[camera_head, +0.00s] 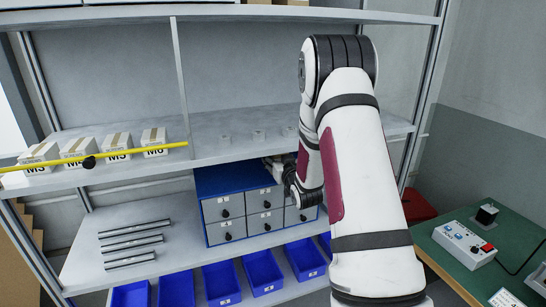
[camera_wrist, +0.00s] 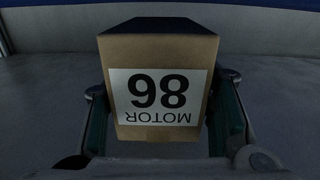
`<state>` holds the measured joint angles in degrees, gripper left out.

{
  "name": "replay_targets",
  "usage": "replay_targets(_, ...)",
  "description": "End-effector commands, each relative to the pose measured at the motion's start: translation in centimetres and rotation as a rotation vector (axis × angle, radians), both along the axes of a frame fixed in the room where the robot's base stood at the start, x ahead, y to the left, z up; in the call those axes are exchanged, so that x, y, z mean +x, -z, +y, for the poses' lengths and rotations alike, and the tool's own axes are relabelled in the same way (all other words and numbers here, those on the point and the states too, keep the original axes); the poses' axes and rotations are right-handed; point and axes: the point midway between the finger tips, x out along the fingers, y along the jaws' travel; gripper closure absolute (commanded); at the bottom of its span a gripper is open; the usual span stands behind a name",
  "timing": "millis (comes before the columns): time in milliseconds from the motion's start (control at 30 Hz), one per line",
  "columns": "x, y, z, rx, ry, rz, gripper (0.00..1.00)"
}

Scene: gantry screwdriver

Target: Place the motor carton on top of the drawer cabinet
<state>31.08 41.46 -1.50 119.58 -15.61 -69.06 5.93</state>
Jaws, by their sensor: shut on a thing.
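The motor carton (camera_wrist: 160,55) is a brown box with a white label reading MOTOR, upside down in the wrist view. My gripper (camera_wrist: 160,118) is shut on it, one finger against each side. The drawer cabinet (camera_head: 228,180) is blue with pale grey drawer fronts and stands on the lower shelf in the head view. My gripper is also in the head view (camera_head: 277,163), at the cabinet's top right, under the middle shelf. My arm hides the cabinet's right part and most of the carton there. I cannot tell whether the carton touches the cabinet top.
The middle shelf (camera_head: 225,145) is close above the cabinet. It carries several white cartons (camera_head: 78,150) at left, with a yellow rail (camera_head: 120,155) in front. A green table (camera_head: 450,245) is at right.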

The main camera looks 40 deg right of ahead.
Motion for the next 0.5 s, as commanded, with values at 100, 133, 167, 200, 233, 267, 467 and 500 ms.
replay_targets(100, 0.8, -0.4, -0.2, -0.004, -0.001, -0.008, 1.0)
replay_targets(133, 1.1, -0.4, -0.3, -0.004, -0.001, -0.008, 1.0)
replay_targets(167, 1.4, -0.4, -0.4, -0.004, -0.001, -0.008, 1.0)
replay_targets(200, 1.9, -0.4, -0.6, -0.004, -0.001, -0.009, 1.0)
replay_targets(233, 2.4, -0.4, -0.7, -0.004, -0.001, -0.009, 1.0)
replay_targets(267, 2.7, -0.3, -0.8, -0.004, -0.001, -0.008, 1.0)
replay_targets(467, 3.4, 0.8, -1.0, -0.002, -0.001, -0.006, 1.0)
replay_targets(500, 3.4, 0.9, -1.0, -0.002, -0.001, -0.007, 1.0)
